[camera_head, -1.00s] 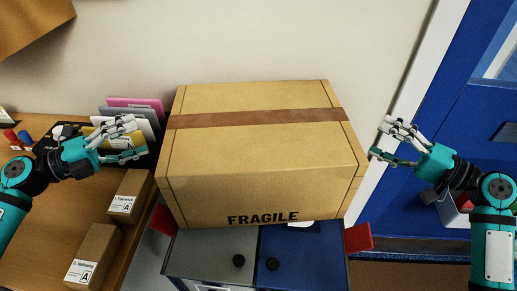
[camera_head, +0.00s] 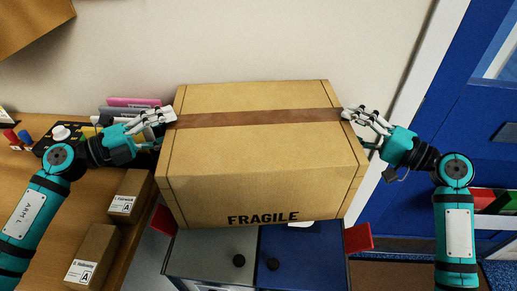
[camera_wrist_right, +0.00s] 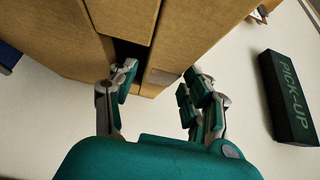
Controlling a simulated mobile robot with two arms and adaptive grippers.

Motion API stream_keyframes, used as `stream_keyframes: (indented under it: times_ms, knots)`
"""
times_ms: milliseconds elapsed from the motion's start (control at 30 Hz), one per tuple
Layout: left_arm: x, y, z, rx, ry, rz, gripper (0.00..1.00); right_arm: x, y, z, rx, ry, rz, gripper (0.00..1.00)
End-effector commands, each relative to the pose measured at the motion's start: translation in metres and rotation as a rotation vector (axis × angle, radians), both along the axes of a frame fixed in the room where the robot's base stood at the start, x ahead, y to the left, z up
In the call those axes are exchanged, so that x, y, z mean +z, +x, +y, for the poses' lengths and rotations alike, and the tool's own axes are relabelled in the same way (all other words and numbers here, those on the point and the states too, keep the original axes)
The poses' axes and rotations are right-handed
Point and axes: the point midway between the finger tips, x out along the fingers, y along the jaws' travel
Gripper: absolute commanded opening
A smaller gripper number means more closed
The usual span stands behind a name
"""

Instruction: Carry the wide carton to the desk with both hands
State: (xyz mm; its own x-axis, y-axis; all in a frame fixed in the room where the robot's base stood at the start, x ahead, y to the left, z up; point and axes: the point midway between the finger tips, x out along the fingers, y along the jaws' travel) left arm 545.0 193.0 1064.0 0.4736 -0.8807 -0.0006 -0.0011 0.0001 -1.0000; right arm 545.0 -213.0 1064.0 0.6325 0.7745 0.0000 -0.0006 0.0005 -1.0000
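The wide carton (camera_head: 262,155) is a closed brown box with a darker tape strip and "FRAGILE" on its near side. It rests on a grey and blue cabinet (camera_head: 212,252). My left gripper (camera_head: 160,132) is open at the carton's left side, fingers pointing toward it. My right gripper (camera_head: 358,128) is open at its right side, upper fingertips at the top edge. Whether either touches the carton is unclear. In the right wrist view the right gripper's fingers (camera_wrist_right: 160,90) are spread, with brown cardboard beyond them. The desk is not clearly identifiable.
A wooden surface (camera_head: 60,205) at the left holds two small labelled boxes (camera_head: 130,195) (camera_head: 93,255) and upright folders (camera_head: 132,103). A blue door (camera_head: 465,130) stands at the right. A black "PICK-UP" sign (camera_wrist_right: 288,98) shows in the right wrist view.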

Motion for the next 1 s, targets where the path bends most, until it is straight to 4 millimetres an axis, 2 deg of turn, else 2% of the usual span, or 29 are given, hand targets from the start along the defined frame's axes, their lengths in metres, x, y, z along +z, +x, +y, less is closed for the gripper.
stream_keyframes:
  times_ms: [67, 333, 667, 1000]
  knots:
    - [0.0, 0.0, 0.0, 0.0, 0.0, 0.0, 0.36, 0.0, 0.0, 0.0, 0.0, 0.0, 0.0, 0.36]
    - [0.0, 0.0, 0.0, 0.0, 0.001, 0.0, 0.01, 0.0, 0.0, 0.0, 0.0, -0.001, 0.001, 0.01]
    - [0.0, 0.0, 0.0, 0.0, 0.001, 0.0, 0.0, -0.001, 0.0, -0.001, 0.0, -0.002, 0.001, 0.0]
    - [0.014, 0.0, 0.001, 0.001, -0.001, -0.004, 0.0, 0.014, 0.0, -0.001, -0.001, 0.001, -0.003, 0.0]
